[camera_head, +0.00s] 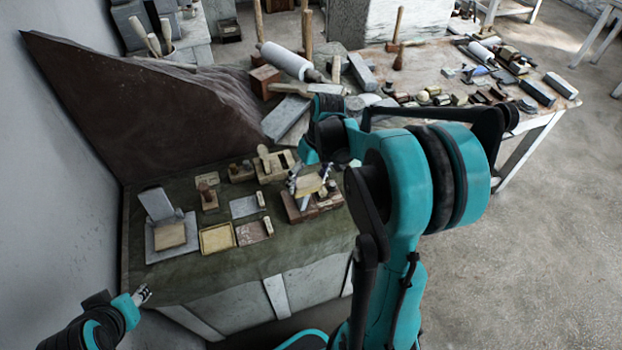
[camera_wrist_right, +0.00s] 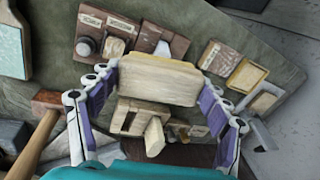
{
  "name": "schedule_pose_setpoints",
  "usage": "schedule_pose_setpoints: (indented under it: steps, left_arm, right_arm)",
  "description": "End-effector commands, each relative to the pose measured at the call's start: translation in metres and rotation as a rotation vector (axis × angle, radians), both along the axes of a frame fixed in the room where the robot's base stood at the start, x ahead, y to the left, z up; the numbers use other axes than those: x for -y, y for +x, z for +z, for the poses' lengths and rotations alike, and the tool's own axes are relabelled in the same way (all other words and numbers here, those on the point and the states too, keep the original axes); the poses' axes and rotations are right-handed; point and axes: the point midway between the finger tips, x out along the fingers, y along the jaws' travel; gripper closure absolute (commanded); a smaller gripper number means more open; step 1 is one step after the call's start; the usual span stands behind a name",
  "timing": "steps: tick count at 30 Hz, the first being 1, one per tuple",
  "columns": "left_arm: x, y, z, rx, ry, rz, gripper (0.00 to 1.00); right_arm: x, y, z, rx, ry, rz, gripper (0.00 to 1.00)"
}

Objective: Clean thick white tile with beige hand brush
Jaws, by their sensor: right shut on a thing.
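My right gripper (camera_head: 311,186) is over the right part of the green-covered table. It is shut on a beige block-shaped thing with a yellowish edge, which I take for the beige hand brush (camera_wrist_right: 158,80). In the right wrist view, the fingers of my right gripper (camera_wrist_right: 160,92) hold it from both sides. A pale square piece (camera_head: 171,236) lies on a grey slab at the table's left. I cannot tell for sure whether it is the thick white tile. My left gripper (camera_head: 142,294) is by the table's front left edge, too small to read.
A yellow-rimmed tray (camera_head: 216,238), a brownish plate (camera_head: 253,231) and a grey plate (camera_head: 244,206) lie mid-table. A wooden piece (camera_head: 276,165) stands behind. A white roller (camera_head: 284,60) and many tools crowd the far table. My right arm hides part of the view.

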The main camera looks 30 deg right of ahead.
Motion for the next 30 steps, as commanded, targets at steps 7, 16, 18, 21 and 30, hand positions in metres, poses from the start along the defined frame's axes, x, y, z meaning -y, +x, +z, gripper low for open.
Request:
schedule_pose_setpoints:
  steps: [7, 16, 18, 21, 30]
  left_arm:
    - [0.0, 0.0, 0.002, 0.0, 0.0, 0.0, 0.6]
    - [0.0, 0.0, 0.001, 0.0, 0.0, 0.0, 0.6]
    - [0.0, 0.0, 0.0, 0.0, 0.0, 0.0, 0.6]
    - [0.0, 0.0, -0.001, 0.0, 0.0, 0.0, 0.6]
    - [0.0, 0.0, -0.004, 0.0, 0.0, 0.0, 0.6]
  right_arm:
    - [-0.014, 0.001, 0.002, 0.0, 0.0, 0.001, 0.46]
    - [-0.016, 0.001, 0.002, 0.0, 0.0, -0.001, 0.46]
    - [-0.011, 0.0, 0.001, -0.001, 0.0, -0.003, 0.46]
    - [-0.004, 0.0, 0.0, 0.0, 0.0, -0.002, 0.46]
    - [0.008, 0.0, -0.003, 0.0, 0.0, -0.002, 0.46]
